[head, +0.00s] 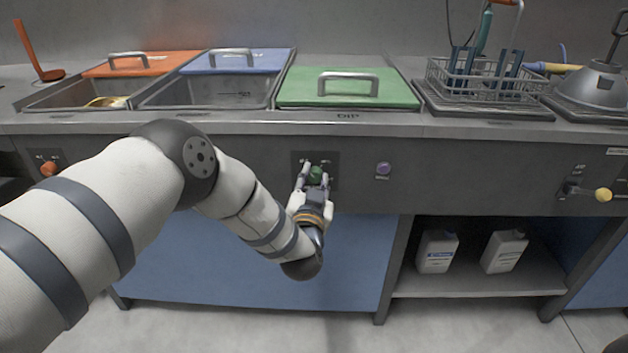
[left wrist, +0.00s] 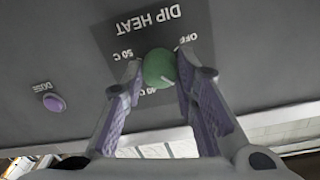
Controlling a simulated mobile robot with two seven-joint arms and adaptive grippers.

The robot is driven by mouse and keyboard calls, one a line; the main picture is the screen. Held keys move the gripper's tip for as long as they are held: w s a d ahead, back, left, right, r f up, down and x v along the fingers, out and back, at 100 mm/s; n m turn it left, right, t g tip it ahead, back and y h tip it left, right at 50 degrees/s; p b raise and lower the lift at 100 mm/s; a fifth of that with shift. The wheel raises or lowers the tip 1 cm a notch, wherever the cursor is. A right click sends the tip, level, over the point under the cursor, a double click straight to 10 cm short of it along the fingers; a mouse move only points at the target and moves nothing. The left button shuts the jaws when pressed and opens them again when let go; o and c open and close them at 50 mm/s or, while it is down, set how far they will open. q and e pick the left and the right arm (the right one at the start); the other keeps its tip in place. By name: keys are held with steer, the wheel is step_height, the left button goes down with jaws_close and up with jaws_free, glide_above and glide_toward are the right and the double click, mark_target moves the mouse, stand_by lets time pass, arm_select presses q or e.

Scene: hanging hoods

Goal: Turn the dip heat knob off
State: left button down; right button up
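The green dip heat knob (head: 317,174) sits on a dark panel on the front of the counter, below the green-lidded dip basin. In the left wrist view the knob (left wrist: 160,68) has a short white mark towards its lower right. The upside-down labels DIP HEAT, OFF, 50 C and a partly covered 40 C surround it; OFF is at its upper right. My left gripper (head: 316,175) has one finger on each side of the knob. In the wrist view the fingertips (left wrist: 159,75) appear to touch its sides. My right gripper is not in view.
A purple button (head: 383,168) is right of the knob. An orange knob (head: 49,168) is far left and a yellow-tipped lever (head: 602,195) far right. The green lid (head: 348,97) lies above. Two white jugs stand on the shelf (head: 470,285) below.

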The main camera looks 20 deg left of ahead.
arm_select(q)
steer(key=shift+n, duration=0.3)
steer(key=n, duration=0.7)
steer(key=shift+a+f+n, duration=0.1)
steer(key=shift+f+n, duration=0.05)
steer(key=shift+n, duration=0.25)
steer(key=n, duration=0.3)
steer(key=shift+n+y, duration=0.3)
steer(key=shift+y, duration=0.1)
steer(key=shift+n+b, duration=0.45)
steer(key=shift+n, duration=1.65)
steer(key=c, duration=1.3)
jaws_free()
